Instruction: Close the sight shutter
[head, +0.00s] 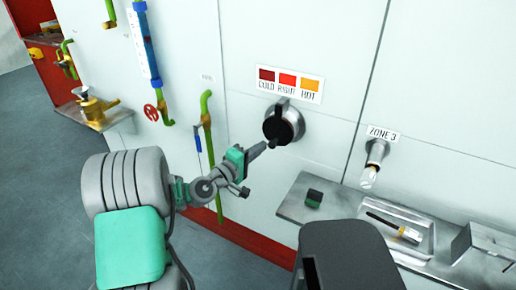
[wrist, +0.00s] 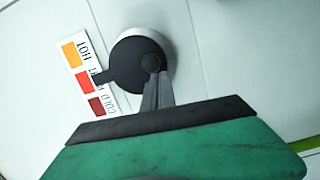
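The sight shutter is a black round cover (head: 276,127) over a pale round port on the white wall, below the COLD/RIGHT/HOT colour label. It also shows in the wrist view (wrist: 133,58), with a dark arm reaching to the label side and a small round knob (wrist: 151,63) near its edge. The cover lies over most of the port; a pale rim shows at one side. My gripper (head: 262,147) is at the knob at the cover's lower edge. In the wrist view its fingers (wrist: 157,82) lie together, tips at the knob; whether they touch it I cannot tell.
The colour label (head: 289,84) is just above the cover. A ZONE 3 fitting (head: 375,163) sticks out to the right. Below is a grey shelf (head: 345,212) with a small dark-green block (head: 313,198) and a tray (head: 397,233). A green pipe (head: 207,140) stands left.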

